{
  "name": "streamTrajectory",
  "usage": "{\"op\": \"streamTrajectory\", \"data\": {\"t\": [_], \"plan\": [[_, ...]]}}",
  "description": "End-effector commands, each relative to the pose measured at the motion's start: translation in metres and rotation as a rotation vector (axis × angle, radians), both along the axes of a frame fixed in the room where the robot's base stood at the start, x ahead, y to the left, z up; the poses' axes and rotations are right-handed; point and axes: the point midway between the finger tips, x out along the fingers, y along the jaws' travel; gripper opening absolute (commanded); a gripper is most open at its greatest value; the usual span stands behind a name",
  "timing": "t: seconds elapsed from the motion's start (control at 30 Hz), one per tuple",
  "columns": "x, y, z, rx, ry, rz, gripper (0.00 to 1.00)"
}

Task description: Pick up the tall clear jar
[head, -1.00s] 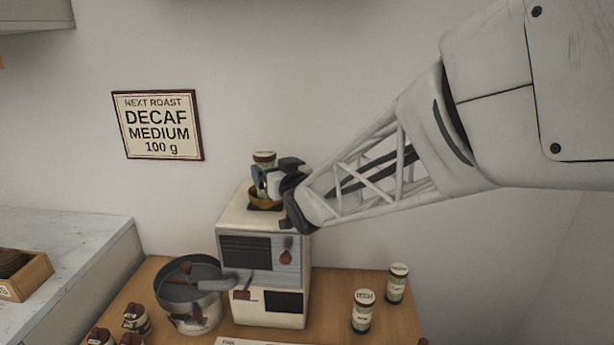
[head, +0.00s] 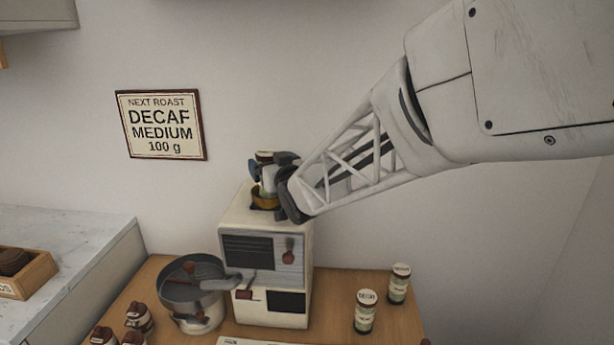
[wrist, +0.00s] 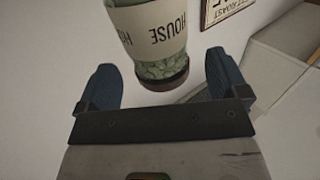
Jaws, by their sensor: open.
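A clear-sided jar with a cream HOUSE label (wrist: 150,35) and green beans inside shows upside down in the wrist view. Its brown end lies close to the gap between my fingers. In the head view, a jar (head: 264,156) shows at the top of the white machine, mostly hidden behind my gripper (head: 266,178). My gripper is open, its blue fingers on either side of the jar's near end in the wrist view (wrist: 162,72). I cannot tell whether they touch it. A yellow ring or funnel (head: 263,200) is just below my gripper.
The white machine (head: 262,292) stands on the wooden table (head: 385,325). Two labelled jars (head: 365,312) (head: 399,284) stand to its right. A grey pan (head: 190,280) and several brown-topped jars (head: 139,319) are to its left. A wall sign (head: 160,125) reads DECAF MEDIUM 100 g.

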Motion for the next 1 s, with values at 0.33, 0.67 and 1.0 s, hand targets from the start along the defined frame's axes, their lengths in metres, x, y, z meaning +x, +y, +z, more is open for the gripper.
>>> {"op": "streamTrajectory", "data": {"t": [0.33, 0.67, 1.0], "plan": [[0.021, 0.015, 0.001, 0.001, -0.001, 0.000, 0.92], [0.023, 0.015, 0.001, 0.001, -0.001, 0.000, 0.92], [0.023, 0.015, 0.001, 0.001, -0.001, 0.000, 0.88]]}}
